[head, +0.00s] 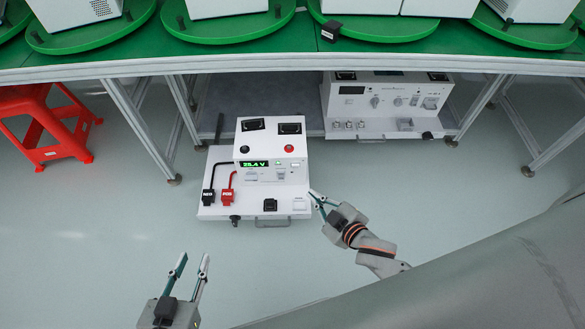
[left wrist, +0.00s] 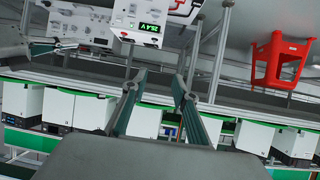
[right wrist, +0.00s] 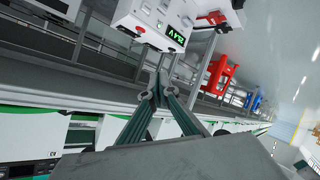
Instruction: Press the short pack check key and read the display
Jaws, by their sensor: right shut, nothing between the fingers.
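A white tester (head: 271,175) stands on the floor in front of the green line. Its lit green display (head: 254,164) reads about 25.4 V; the display also shows in the left wrist view (left wrist: 151,27) and the right wrist view (right wrist: 177,36). On its front ledge are a black NEG clip (head: 208,196), a red POS clip (head: 228,195), a black block (head: 270,205) and a pale key (head: 299,204). I cannot read the key's label. My right gripper (head: 317,196) is shut and empty beside the ledge's right edge. My left gripper (head: 194,262) is open and empty, nearer and lower left.
A second white instrument (head: 374,106) stands under the line to the right. A red stool (head: 45,125) stands at the left. Green turntables (head: 230,34) carry white cases above. The grey floor (head: 90,230) at the left front is clear.

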